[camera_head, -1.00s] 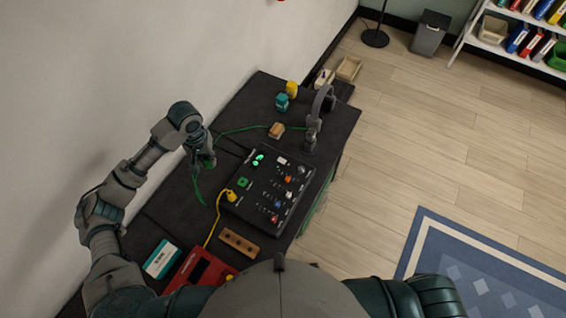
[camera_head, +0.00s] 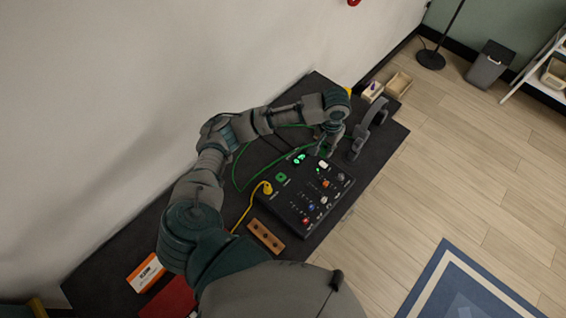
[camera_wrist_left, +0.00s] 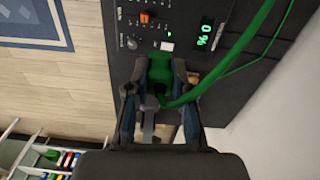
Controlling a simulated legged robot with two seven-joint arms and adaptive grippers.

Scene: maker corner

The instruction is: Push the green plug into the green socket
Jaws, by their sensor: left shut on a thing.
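The black panel (camera_head: 302,192) lies on the dark desk. The green socket (camera_head: 282,178) is on its left part. My left gripper (camera_head: 324,147) is over the panel's far end, to the right of and beyond the socket. In the wrist view the left gripper (camera_wrist_left: 158,90) is shut on the green plug (camera_wrist_left: 159,68), which sticks out past the fingertips toward the panel. The plug is apart from the socket, and the socket does not show in the wrist view. The green cable (camera_wrist_left: 240,58) loops away from the plug. My right gripper is out of view.
A yellow plug (camera_head: 267,187) with its yellow cable is at the panel's left edge, close to the green socket. Headphones (camera_head: 361,143) stand right of my left gripper. A wooden block (camera_head: 266,236) lies in front of the panel. The white wall borders the desk.

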